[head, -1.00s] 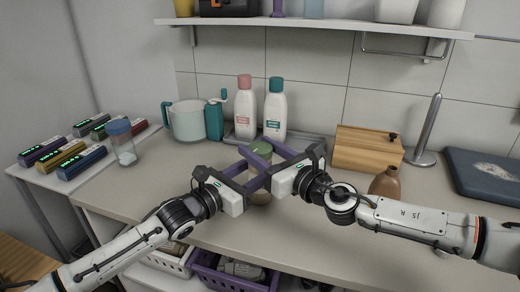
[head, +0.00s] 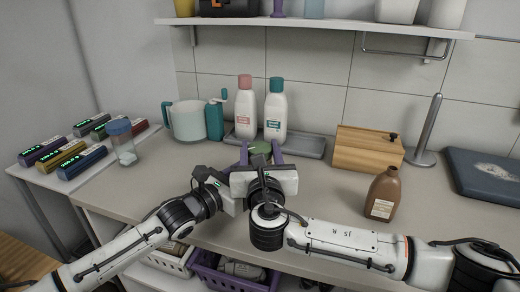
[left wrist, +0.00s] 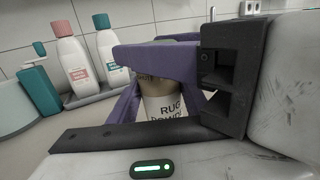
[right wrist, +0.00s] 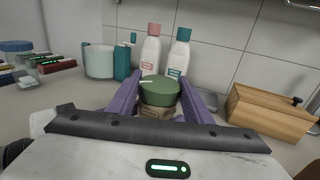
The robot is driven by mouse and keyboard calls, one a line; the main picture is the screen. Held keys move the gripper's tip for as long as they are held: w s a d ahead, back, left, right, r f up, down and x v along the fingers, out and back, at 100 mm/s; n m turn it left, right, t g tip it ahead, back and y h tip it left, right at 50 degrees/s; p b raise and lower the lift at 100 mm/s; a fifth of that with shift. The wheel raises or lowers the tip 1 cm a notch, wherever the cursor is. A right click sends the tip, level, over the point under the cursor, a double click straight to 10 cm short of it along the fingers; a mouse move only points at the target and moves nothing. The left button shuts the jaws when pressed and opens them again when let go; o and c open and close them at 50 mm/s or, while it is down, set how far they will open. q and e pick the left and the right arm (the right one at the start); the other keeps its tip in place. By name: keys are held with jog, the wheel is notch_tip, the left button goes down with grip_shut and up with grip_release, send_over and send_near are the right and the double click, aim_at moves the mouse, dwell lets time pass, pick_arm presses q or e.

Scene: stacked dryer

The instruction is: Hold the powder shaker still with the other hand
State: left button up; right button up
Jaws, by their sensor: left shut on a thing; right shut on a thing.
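The powder shaker is a pale container with a green lid (head: 260,148), standing upright on the counter. The lid and upper body also show in the right wrist view (right wrist: 158,92). In the left wrist view its printed label (left wrist: 166,108) reads partly "RUG". My right gripper (head: 262,152) reaches in from the front, with a purple finger on each side of the shaker just below the lid, shut on it. My left gripper (left wrist: 165,95) is shut on the shaker lower down. In the head view its fingers are mostly hidden behind the right gripper.
Two white bottles (head: 246,108) stand on a grey tray (head: 305,146) behind. A teal-handled jug (head: 188,122) is at the left back. A brown bottle (head: 383,195) and a wooden box (head: 366,150) are to the right. The counter front between arm and brown bottle is clear.

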jog(key=shift+m+h, duration=0.3)
jog(key=shift+h, duration=0.2)
jog(key=o, duration=1.1)
jog(key=shift+s, duration=0.1)
jog(key=s, duration=1.2)
jog(key=shift+w, duration=0.1)
